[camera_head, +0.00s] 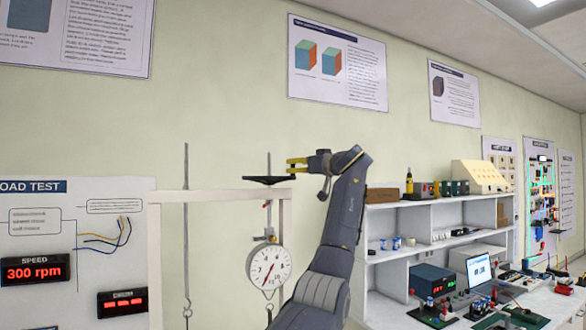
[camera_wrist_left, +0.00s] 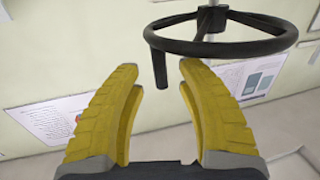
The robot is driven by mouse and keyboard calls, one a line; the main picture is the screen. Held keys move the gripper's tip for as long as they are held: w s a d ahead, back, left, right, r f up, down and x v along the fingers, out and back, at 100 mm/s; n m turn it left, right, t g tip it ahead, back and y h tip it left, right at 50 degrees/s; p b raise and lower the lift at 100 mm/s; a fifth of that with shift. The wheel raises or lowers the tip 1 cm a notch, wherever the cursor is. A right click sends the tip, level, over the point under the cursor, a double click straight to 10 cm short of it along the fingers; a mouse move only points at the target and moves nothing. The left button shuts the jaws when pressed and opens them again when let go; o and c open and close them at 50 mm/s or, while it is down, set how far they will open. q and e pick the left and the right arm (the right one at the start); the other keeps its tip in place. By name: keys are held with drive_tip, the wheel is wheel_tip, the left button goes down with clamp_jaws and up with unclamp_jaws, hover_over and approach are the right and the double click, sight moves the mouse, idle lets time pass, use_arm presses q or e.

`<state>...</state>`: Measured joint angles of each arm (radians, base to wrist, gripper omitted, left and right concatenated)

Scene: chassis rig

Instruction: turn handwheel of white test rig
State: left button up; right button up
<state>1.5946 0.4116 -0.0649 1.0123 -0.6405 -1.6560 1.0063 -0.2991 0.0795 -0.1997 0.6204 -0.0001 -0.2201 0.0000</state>
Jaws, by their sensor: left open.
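The black handwheel (camera_head: 268,180) sits flat on top of a vertical threaded rod, above the pale frame of the test rig (camera_head: 215,196). The left wrist view shows its rim and spokes (camera_wrist_left: 220,48) close up, with a short black handle (camera_wrist_left: 159,70) hanging from the rim's left side. My left gripper (camera_head: 292,165) is just above and to the right of the wheel in the head view. Its yellow fingers (camera_wrist_left: 159,78) are open, and the handle appears between the fingertips in the wrist view. I cannot tell whether they touch it. My right gripper is not in view.
A round dial gauge (camera_head: 268,268) hangs below the wheel, with a second rod (camera_head: 186,240) to its left. A load test panel (camera_head: 75,250) stands at the left. White shelves (camera_head: 385,220) with instruments stand behind my arm at the right.

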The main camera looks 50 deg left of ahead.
sight(294, 166)
use_arm(q)
drive_tip(key=shift+w+a, duration=0.1)
drive_tip(key=shift+a, duration=1.5)
clamp_jaws()
